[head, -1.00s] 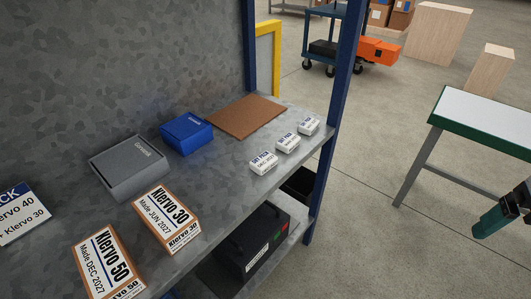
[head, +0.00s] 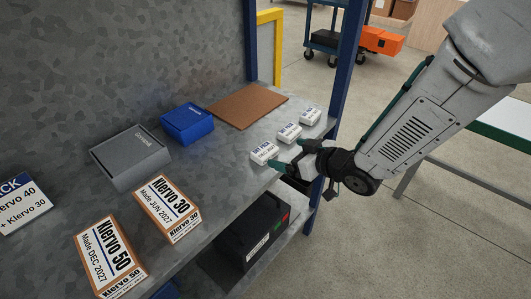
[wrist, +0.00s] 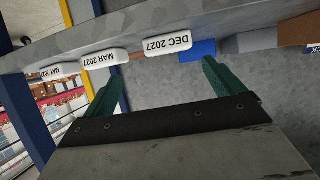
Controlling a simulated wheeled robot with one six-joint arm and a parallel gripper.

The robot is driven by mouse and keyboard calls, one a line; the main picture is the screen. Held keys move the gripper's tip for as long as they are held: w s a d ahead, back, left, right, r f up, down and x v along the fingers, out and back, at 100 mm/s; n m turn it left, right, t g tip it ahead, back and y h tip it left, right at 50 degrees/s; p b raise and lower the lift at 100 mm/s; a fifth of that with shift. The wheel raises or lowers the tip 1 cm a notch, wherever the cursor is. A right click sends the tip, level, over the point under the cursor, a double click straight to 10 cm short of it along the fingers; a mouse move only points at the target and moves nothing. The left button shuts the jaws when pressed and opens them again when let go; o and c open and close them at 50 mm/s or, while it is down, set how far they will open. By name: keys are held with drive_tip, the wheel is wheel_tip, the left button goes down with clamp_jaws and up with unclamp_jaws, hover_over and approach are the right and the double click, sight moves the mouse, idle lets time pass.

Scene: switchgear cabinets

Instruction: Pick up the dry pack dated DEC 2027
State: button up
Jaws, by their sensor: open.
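Three small white dry packs stand in a row along the shelf's front edge. The nearest dry pack (head: 264,153) reads DEC 2027 in the wrist view (wrist: 168,46), where its label is upside down. The middle pack (head: 289,132) reads MAR 2027 in the wrist view (wrist: 105,58). The farthest pack (head: 310,116) also shows in the wrist view (wrist: 56,70), its label hard to read. My gripper (head: 289,154), with green fingers, is open and empty at the shelf edge, just right of the DEC 2027 pack. In the wrist view the fingers (wrist: 160,82) point toward that pack, apart from it.
On the metal shelf (head: 225,190) are a blue box (head: 187,124), a grey box (head: 130,157), a brown mat (head: 247,106) and Klervo 30 (head: 167,208) and Klervo 50 (head: 109,256) cartons. A blue post (head: 345,60) stands beyond the packs. A black case (head: 255,232) sits below.

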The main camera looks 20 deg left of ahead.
sight(268, 151)
drive_tip(key=shift+y, duration=0.4)
drive_tip(key=x, duration=0.5)
drive_tip(key=s+x, duration=0.1)
drive_tip(key=x, duration=0.2)
drive_tip(key=shift+a+f, duration=0.3)
drive_tip(key=shift+a, duration=0.15)
drive_tip(key=c, duration=1.1)
